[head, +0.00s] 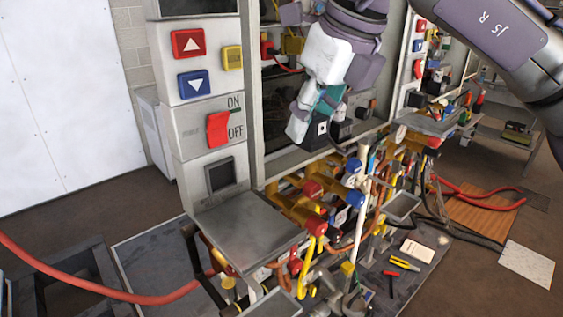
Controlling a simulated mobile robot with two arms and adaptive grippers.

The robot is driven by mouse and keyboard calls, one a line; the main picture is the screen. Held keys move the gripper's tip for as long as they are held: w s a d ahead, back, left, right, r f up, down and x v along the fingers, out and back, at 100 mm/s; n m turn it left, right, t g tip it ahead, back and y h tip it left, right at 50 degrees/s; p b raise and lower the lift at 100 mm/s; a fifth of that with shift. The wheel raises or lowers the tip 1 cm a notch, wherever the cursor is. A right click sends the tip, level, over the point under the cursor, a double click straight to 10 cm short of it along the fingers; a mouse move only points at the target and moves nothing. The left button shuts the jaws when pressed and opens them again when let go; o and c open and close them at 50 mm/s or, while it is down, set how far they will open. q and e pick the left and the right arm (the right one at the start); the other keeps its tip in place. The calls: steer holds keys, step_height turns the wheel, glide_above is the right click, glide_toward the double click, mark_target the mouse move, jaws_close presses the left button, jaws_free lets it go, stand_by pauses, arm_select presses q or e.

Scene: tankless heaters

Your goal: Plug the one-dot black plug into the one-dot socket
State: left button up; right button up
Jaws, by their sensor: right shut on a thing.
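My right gripper (308,113) hangs in from the top right, in front of the open middle bay of the heater unit. It is shut on the black plug (319,130), whose near face carries a small white mark with what looks like a single dot. Dark block-like parts (341,130) sit just right of the plug inside the bay; I cannot tell whether one is the one-dot socket. Whether the plug touches them is unclear. The gripper and wrist hide part of the bay. My left gripper is not in view.
A grey panel with arrow buttons and a red ON/OFF switch (218,130) stands left of the bay. Below are dense pipes and valves with red and blue caps (313,189), and a grey metal shelf (245,232). Tools (404,263) lie on the mat; a red hose crosses the lower left.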

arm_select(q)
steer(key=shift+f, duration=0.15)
arm_select(e)
steer(key=shift+w+d+r, duration=0.5)
steer(key=shift+d+r, duration=0.1)
